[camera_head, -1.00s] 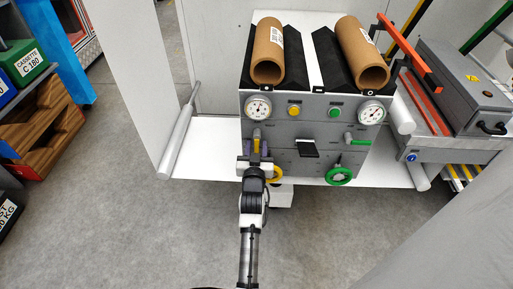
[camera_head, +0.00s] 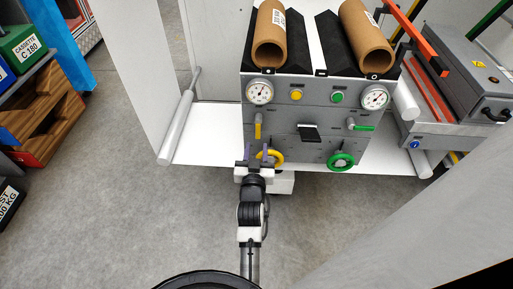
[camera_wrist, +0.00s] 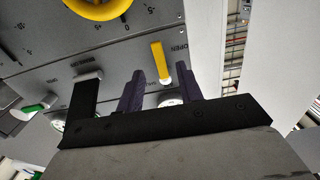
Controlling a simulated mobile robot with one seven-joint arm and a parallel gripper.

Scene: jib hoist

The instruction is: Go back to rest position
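My gripper (camera_head: 255,160) is in front of the lower left of a grey control panel (camera_head: 285,143), below a yellow lever (camera_head: 258,128) and beside a yellow handwheel (camera_head: 271,158). In the wrist view its two purple fingers (camera_wrist: 159,90) stand apart with nothing held between them. The yellow lever (camera_wrist: 160,62) shows beyond the fingertips, near an "OPEN" mark, and looks apart from them. In the head view the lever hangs upright. The gripper partly covers the yellow handwheel.
A green lever (camera_head: 361,127) and green handwheel (camera_head: 341,161) are on the panel's right. Two brown tubes (camera_head: 269,45) (camera_head: 366,45) lie on top. A white wall (camera_head: 135,70) stands left, a grey machine (camera_head: 460,85) right. Grey floor (camera_head: 130,220) is clear at lower left.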

